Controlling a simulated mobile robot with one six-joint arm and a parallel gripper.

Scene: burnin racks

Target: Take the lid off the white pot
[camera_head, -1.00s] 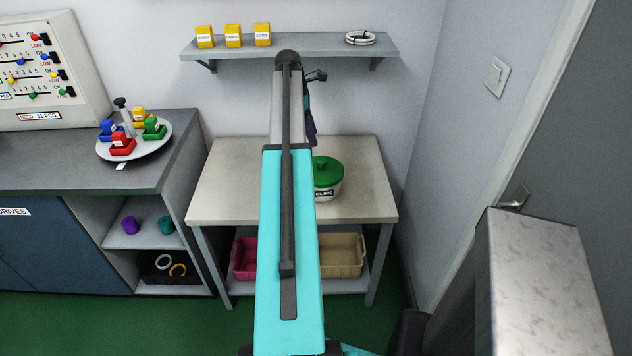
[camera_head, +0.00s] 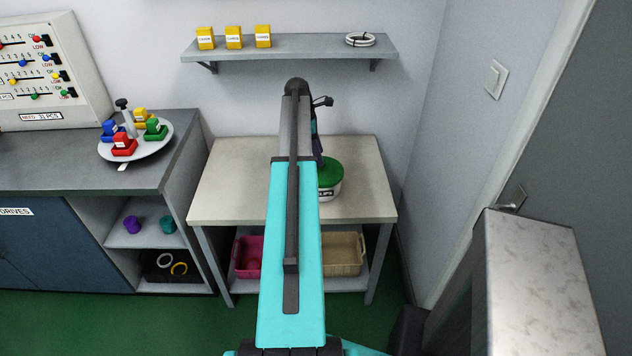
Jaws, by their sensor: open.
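The white pot (camera_head: 328,194) stands on the pale table, with its green lid (camera_head: 331,172) on it. My arm covers the left side of the pot and lid. My gripper (camera_head: 320,158) shows only in part as a dark shape beside the arm, at the lid's upper left edge in the picture. It is open. Its fingertips are mostly hidden, and I cannot tell whether they touch the lid.
The pale table (camera_head: 230,190) is clear around the pot. A wall shelf (camera_head: 290,48) with yellow boxes and a white coil is above. A pink bin (camera_head: 248,255) and a tan bin (camera_head: 343,255) sit below. A metal-topped cabinet (camera_head: 535,255) stands at the right.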

